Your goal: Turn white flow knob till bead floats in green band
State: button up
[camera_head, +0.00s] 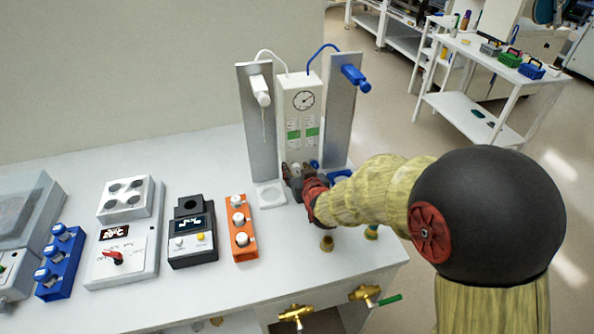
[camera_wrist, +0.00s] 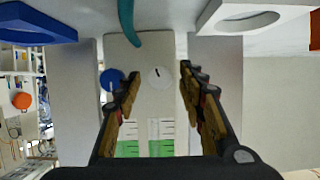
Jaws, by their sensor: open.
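The white flow knob (camera_wrist: 158,77), with a dark pointer line, sits on the white flow panel (camera_head: 304,84) and shows between my fingertips in the wrist view. My gripper (camera_wrist: 160,88) is open, one finger on each side of the knob with gaps visible; depth to the knob is hard to judge. In the head view my gripper (camera_head: 295,173) is at the panel's lower front and partly covers the knob. A blue knob (camera_wrist: 111,79) is beside the left finger. Two flow tubes have green bands (camera_head: 312,132), also in the wrist view (camera_wrist: 161,149). The bead cannot be made out.
Grey plates with a white nozzle (camera_head: 260,88) and a blue nozzle (camera_head: 355,77) flank the panel. A white ring holder (camera_head: 270,205) stands close left of my gripper. An orange block with white caps (camera_head: 245,246) and a black device (camera_head: 190,249) are farther left.

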jog(key=shift+c, duration=0.9)
grip_shut()
jog(key=shift+n, duration=0.3)
jog(key=shift+s+a+n+h+p, duration=0.1)
jog(key=shift+n+h+p, duration=0.2)
jog(key=shift+n+h, duration=0.15)
jog(key=shift+a+r+n+t+h+p, duration=0.1)
jog(key=shift+n+t+h+p, duration=0.2)
jog(key=shift+n+h+p, duration=0.6)
jog(key=shift+a+f+n+t+h+p, duration=0.15)
jog(key=shift+n+t+h+p, duration=0.35)
jog(key=shift+n+p, duration=0.9)
jog(key=shift+m+p, duration=0.25)
jog(key=shift+p, duration=0.2)
